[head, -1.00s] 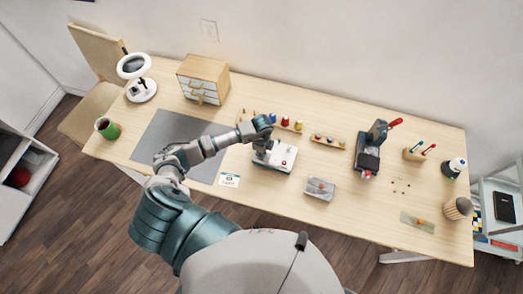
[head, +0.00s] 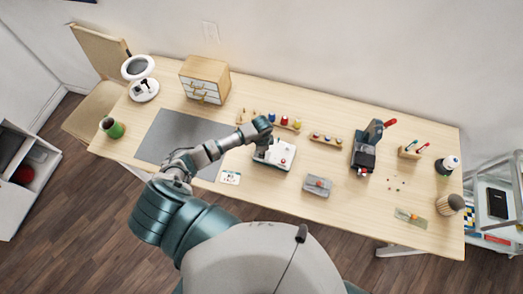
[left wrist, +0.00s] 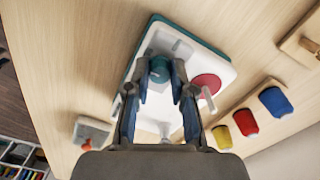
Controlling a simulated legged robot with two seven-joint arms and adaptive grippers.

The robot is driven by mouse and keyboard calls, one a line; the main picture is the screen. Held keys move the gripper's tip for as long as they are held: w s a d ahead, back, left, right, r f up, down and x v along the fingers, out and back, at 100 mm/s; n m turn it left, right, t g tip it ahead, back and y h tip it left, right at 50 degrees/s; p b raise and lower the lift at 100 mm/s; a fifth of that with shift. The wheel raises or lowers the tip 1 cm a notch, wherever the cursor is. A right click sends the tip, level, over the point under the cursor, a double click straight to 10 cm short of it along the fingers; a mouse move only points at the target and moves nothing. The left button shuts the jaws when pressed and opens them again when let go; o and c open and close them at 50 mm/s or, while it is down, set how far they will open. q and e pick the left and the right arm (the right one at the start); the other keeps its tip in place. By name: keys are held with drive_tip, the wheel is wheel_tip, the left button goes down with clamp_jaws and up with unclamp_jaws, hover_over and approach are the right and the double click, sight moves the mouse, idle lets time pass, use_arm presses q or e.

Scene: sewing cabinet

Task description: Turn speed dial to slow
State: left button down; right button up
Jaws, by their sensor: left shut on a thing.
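A small white sewing machine (head: 284,158) with a teal base stands on the wooden table. My left gripper (head: 265,146) reaches down onto its left part. In the left wrist view, the gripper (left wrist: 162,82) has its two fingers closed on the sides of a teal dial (left wrist: 159,66) on the machine's white body (left wrist: 203,58). The fingers partly cover the dial, and I cannot read any speed marks. My right gripper is not in view.
Thread spools on a wooden rack (head: 297,127) stand just behind the machine. A grey mat (head: 165,135) lies to the left, and a small grey box (head: 317,185) to the front right. A black device (head: 366,150) stands farther right.

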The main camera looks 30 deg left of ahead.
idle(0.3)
use_arm(q)
drive_tip(key=c, duration=1)
unclamp_jaws()
wheel_tip(320, 180, up, 12)
drive_tip(key=shift+w, duration=0.15)
drive_tip(key=shift+f, duration=0.1)
